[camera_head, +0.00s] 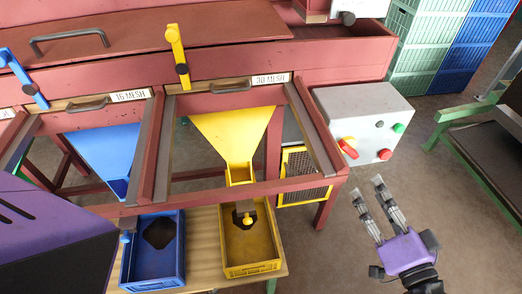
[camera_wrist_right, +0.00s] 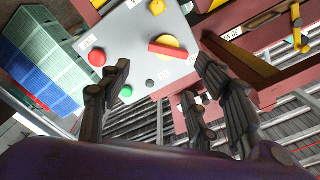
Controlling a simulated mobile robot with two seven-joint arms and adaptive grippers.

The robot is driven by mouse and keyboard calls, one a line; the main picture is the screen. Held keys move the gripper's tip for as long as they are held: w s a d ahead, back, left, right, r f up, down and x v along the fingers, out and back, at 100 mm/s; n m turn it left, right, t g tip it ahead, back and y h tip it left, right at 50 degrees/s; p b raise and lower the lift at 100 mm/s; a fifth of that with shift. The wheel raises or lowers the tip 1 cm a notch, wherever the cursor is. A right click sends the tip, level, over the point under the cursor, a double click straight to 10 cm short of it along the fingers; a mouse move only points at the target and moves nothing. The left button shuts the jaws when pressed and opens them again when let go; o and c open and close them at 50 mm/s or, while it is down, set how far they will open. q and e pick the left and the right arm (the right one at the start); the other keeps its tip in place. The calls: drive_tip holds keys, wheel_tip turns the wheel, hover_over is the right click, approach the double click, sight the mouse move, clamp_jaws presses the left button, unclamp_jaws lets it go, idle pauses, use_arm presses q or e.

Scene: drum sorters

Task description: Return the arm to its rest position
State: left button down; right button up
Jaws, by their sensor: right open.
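My right gripper (camera_head: 378,210) is open and empty in the head view. It is over the floor to the right of the red frame, below the grey control box (camera_head: 362,122). In the right wrist view its dark fingers (camera_wrist_right: 165,95) are spread apart. The control box (camera_wrist_right: 135,40) is beyond them, with nothing between the fingers that I can see touching. My left gripper is not in view; a purple and dark part of mine fills the lower left of the head view.
The red sorter frame (camera_head: 330,60) has a blue chute (camera_head: 105,150) and a yellow chute (camera_head: 232,132). A blue bin (camera_head: 178,262) and a yellow bin (camera_head: 268,266) stand below. Stacked crates (camera_head: 425,30) and a green-framed stand (camera_head: 470,165) are at right.

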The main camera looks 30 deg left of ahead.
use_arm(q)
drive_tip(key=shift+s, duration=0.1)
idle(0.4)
use_arm(e)
drive_tip(key=s+d+f+n+g+h+p, duration=0.1)
drive_tip(key=s+d+f+n+h, duration=0.15)
drive_tip(key=f, duration=0.35)
drive_tip(key=s+d+f+n+g+h+p, duration=0.1)
drive_tip(key=s+d+f+n+h+p, duration=0.2)
drive_tip(key=f, duration=0.4)
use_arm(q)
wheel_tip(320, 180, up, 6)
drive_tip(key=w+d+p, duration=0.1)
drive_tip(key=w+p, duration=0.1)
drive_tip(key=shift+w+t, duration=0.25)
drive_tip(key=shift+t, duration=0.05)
use_arm(e)
drive_tip(key=s+d+f+m+g+h, duration=0.1)
drive_tip(key=s+f, duration=0.4)
drive_tip(key=s, duration=0.6)
drive_tip(key=s+d+f+m+g+h, duration=0.2)
drive_tip(key=s+d+f+g+h, duration=0.1)
drive_tip(key=s, duration=0.8)
drive_tip(key=shift+s+d+f+h, duration=0.4)
drive_tip(key=shift+d+f, duration=0.45)
drive_tip(key=shift+d, duration=0.3)
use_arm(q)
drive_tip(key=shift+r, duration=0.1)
use_arm(e)
drive_tip(key=shift+m, duration=0.25)
